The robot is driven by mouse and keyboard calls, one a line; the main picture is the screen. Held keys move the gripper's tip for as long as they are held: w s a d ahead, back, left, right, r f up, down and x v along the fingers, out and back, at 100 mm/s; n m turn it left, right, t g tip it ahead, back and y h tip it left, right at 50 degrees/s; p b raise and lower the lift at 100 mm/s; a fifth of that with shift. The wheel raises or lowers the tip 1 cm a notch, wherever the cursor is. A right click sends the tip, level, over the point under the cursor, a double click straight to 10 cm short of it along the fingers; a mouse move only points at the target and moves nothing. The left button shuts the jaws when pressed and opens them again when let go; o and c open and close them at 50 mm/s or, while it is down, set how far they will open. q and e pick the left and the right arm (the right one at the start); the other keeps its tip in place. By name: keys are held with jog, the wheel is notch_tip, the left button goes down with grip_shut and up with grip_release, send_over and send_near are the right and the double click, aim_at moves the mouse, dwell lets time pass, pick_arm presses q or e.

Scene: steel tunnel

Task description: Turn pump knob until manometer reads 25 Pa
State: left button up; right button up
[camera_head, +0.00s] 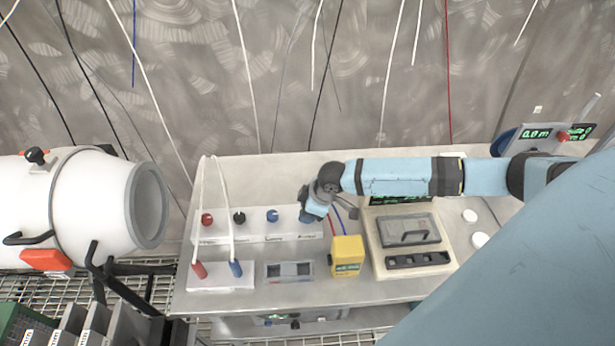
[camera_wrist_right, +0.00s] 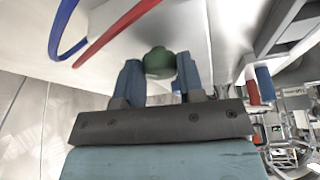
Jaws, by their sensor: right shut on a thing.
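My right gripper (camera_head: 309,213) reaches from the right to the end of the white knob strip (camera_head: 290,238) on the bench. In the right wrist view its two blue fingers (camera_wrist_right: 158,82) stand either side of a round dark green knob (camera_wrist_right: 158,61), shut on it. The arm and gripper hide this knob in the head view. A yellow meter (camera_head: 347,250) with a small green display stands just in front, with a red and a blue tube behind it. Its reading is too small to tell. My left gripper is not in view.
Red (camera_head: 207,219), black (camera_head: 239,217) and blue (camera_head: 272,215) knobs line the strip. A beige case (camera_head: 440,262) stands right of the meter. A display unit (camera_head: 537,134) at the back right reads about 0.0. A large white cylinder (camera_head: 95,205) is left of the bench.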

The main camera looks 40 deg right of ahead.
jog(key=shift+m+p, duration=0.3)
jog(key=shift+m, duration=0.1)
jog(key=o, duration=0.9)
jog(key=shift+r, duration=0.1)
jog(key=v, duration=1.3)
jog(key=shift+s+r+b, duration=0.3)
jog(key=shift+s+b, duration=0.05)
jog(key=shift+b, duration=0.05)
